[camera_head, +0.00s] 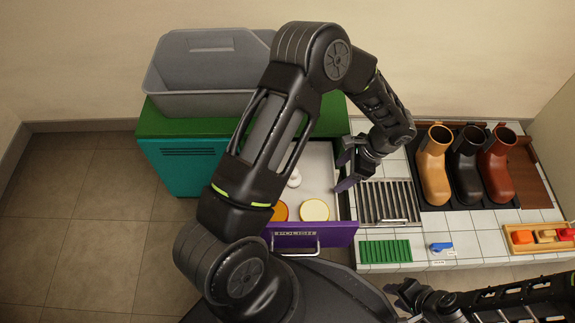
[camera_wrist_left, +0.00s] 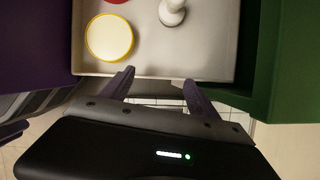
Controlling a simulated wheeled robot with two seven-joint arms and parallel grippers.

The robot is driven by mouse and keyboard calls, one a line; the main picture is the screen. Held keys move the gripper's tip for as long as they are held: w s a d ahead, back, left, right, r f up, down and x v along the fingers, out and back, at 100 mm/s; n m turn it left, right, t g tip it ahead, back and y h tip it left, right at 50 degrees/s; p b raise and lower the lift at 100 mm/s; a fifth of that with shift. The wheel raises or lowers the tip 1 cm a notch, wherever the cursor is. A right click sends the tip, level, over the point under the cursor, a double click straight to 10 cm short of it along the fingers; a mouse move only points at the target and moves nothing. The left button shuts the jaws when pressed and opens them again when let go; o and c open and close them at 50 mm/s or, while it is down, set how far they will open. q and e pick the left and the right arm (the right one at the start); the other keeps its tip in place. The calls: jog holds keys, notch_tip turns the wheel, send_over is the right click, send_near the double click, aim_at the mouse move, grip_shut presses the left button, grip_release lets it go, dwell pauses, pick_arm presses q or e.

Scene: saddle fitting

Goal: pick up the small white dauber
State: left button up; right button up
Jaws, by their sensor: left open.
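The small white dauber (camera_head: 294,178) stands in the open polish drawer (camera_head: 308,236), behind the tins. In the left wrist view the dauber (camera_wrist_left: 172,12) is at the top edge, partly cut off, with its round base on the drawer floor. My left gripper (camera_head: 346,172) is open and empty at the drawer's right side wall. In the left wrist view its two fingers (camera_wrist_left: 158,86) point toward the drawer, apart from the dauber. My right gripper (camera_head: 402,292) is low in the head view, away from the drawer; its jaws are too dark to judge.
A cream tin with yellow rim (camera_head: 314,210) and an orange tin (camera_head: 280,211) lie in the drawer. A grey bin (camera_head: 205,100) stands on the green cabinet top (camera_head: 160,122).

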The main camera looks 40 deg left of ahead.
aim_at(297, 171)
pick_arm(q)
jog(key=shift+s, duration=0.1)
jog(key=s+a+b, duration=0.1)
jog(key=a, duration=0.2)
jog(key=s+a+b, duration=0.1)
jog(key=s+a, duration=0.1)
jog(key=a, duration=0.1)
jog(key=s+a, duration=0.2)
jog(key=a, duration=0.1)
jog(key=shift+s+a+b, duration=0.1)
jog(key=shift+s+b, duration=0.15)
jog(key=shift+b, duration=0.15)
jog(key=shift+a, duration=0.1)
jog(key=shift+s+a, duration=0.25)
jog(key=shift+a, duration=0.1)
jog(key=b+x, duration=0.2)
jog(key=x, duration=0.2)
jog(key=shift+s, duration=0.1)
jog(key=shift+s+a+f+b, duration=0.1)
jog(key=shift+a+f+b, duration=0.1)
jog(key=shift+f+b, duration=0.25)
